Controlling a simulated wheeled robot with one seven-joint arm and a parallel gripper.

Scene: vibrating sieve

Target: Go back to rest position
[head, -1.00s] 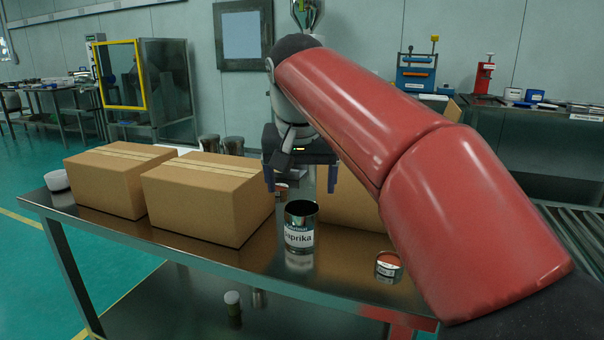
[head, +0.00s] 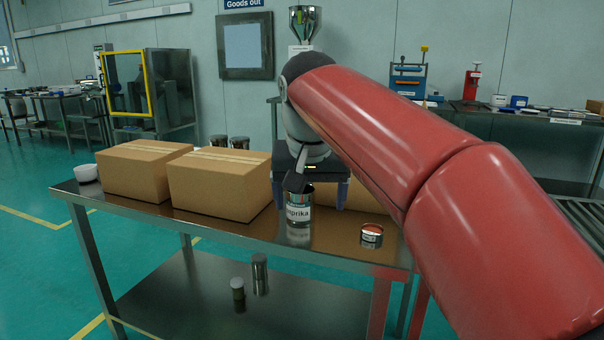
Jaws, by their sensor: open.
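My gripper (head: 310,190) is open, with its two fingers pointing down, over the metal table (head: 270,232). The paprika can (head: 299,207) stands upright on the table, just in front of my gripper. Part of the can overlaps the left finger in the picture, and I cannot tell whether they touch. Nothing shows held between the fingers. My red arm comes in from the lower right and hides part of the table's right side.
Two cardboard boxes (head: 145,172) and (head: 219,185) stand on the left of the table. Another box (head: 362,195) is partly hidden behind my gripper. A small open tin (head: 372,235) stands at the right. Two jars (head: 260,275) and (head: 238,289) are on the lower shelf.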

